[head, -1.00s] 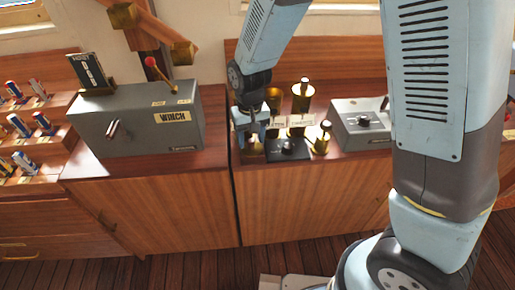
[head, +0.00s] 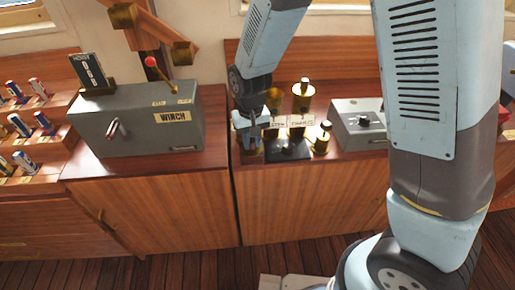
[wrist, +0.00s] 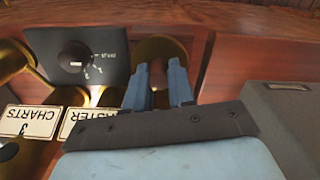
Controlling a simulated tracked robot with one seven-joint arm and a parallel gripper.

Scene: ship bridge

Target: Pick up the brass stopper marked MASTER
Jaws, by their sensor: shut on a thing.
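My gripper (head: 250,144) is low at the counter, left of the small black dial box. In the wrist view its two blue fingers (wrist: 159,70) point down around a round brass stopper (wrist: 162,48), which they are shut on. The fingers hide much of it, and no marking on it is readable. A white plate ending in "ASTER" (wrist: 84,120) shows beside it, partly cut off by my gripper. Another brass stopper (head: 322,138) stands on the counter to the right of the black box.
Brass pipes (head: 302,97) with label plates stand behind the black dial box (head: 288,149). A grey winch box (head: 140,122) with a red-knobbed lever is to the left. A grey control box (head: 358,124) is to the right. The counter's front edge is close.

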